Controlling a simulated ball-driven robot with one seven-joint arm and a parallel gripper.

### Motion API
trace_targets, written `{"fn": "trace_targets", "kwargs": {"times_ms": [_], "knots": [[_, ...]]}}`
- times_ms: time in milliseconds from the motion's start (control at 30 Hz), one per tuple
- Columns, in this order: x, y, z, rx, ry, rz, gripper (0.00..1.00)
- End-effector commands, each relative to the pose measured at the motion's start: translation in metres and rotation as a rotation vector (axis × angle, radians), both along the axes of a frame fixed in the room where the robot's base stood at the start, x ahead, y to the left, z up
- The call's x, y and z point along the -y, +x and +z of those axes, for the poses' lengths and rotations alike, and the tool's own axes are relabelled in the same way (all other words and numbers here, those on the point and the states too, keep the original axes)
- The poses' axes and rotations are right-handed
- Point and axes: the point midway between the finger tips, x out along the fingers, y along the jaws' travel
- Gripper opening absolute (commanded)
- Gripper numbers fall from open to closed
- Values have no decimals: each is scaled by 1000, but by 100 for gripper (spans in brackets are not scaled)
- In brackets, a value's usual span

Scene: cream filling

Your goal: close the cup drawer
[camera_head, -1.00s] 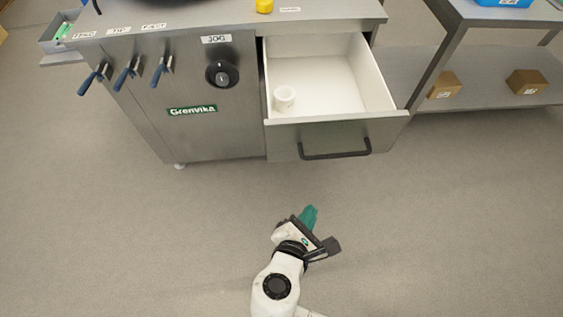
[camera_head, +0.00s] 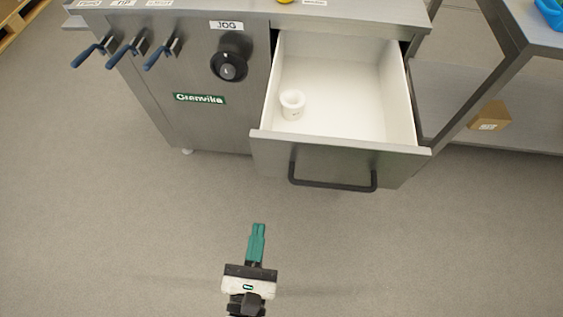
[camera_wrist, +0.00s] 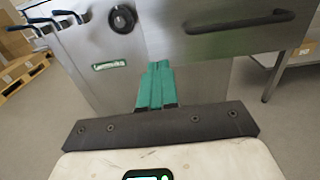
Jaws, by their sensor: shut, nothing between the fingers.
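The cup drawer (camera_head: 340,150) stands pulled out of the steel cabinet, with a dark bar handle (camera_head: 333,183) on its front. A white cup (camera_head: 292,104) stands inside at the left of the white drawer interior. My gripper (camera_head: 259,227) is shut and empty, its green fingers together, in front of the drawer and apart from it, a little left of the handle. In the wrist view the green fingers (camera_wrist: 158,66) point toward the cabinet, and the drawer front (camera_wrist: 215,30) with its handle (camera_wrist: 240,22) is at upper right.
The cabinet (camera_head: 190,85) carries a JOG knob (camera_head: 229,66) and several blue-handled levers (camera_head: 125,52) left of the drawer. A steel table with a low shelf holding a cardboard box (camera_head: 490,117) stands at right. The floor (camera_head: 120,220) around my gripper is clear.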

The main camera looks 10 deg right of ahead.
Motion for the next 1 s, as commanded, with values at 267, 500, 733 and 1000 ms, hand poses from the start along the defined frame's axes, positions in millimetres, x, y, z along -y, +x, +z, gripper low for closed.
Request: {"fn": "trace_targets", "kwargs": {"times_ms": [267,500,733,1000], "knots": [[11,35,-1,0,1,-3,0],[26,80,-1,1,2,-3,0],[38,115,-1,0,2,-2,0],[43,131,0,-1,1,-1,0]]}}
